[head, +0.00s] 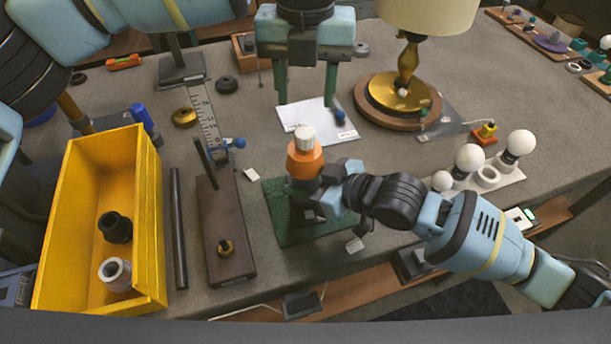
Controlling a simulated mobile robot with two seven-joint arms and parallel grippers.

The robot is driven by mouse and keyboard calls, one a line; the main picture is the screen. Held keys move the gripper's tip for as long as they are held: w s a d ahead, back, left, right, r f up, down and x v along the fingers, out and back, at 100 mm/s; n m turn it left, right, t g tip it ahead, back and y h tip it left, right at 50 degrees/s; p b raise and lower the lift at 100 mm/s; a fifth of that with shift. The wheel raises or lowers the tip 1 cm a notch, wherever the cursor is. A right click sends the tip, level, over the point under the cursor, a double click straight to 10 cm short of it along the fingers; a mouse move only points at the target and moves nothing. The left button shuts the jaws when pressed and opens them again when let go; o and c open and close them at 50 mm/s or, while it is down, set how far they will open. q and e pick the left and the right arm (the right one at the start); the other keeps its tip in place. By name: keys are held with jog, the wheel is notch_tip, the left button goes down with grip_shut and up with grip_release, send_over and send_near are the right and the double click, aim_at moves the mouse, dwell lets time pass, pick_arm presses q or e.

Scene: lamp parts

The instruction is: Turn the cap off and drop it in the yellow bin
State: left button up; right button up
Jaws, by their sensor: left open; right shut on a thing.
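A pale grey cap (304,138) sits on top of an upright orange part (305,161) above a green mat (283,228). My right gripper (318,192) reaches in from the right and is shut on the orange part's lower portion, which is largely hidden by the jaws. My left gripper (306,102) points down above and behind the cap, open and empty, with its two green fingers apart. The yellow bin (150,215) stands at the left. Inside it lie a black round part (115,227) and a pale grey round part (115,274).
A brass lamp (408,65) stands at the back right. White bulbs (469,157) stand right of my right gripper.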

aim_at(305, 132)
pick_arm(q)
jog(key=m, duration=1.3)
jog(key=shift+m, duration=0.3)
jog(key=m, duration=1.8)
jog(key=shift+m, duration=0.3)
jog(key=m, duration=0.4)
jog(key=shift+m, duration=0.3)
jog(key=m, duration=0.8)
jog(key=shift+f, duration=4)
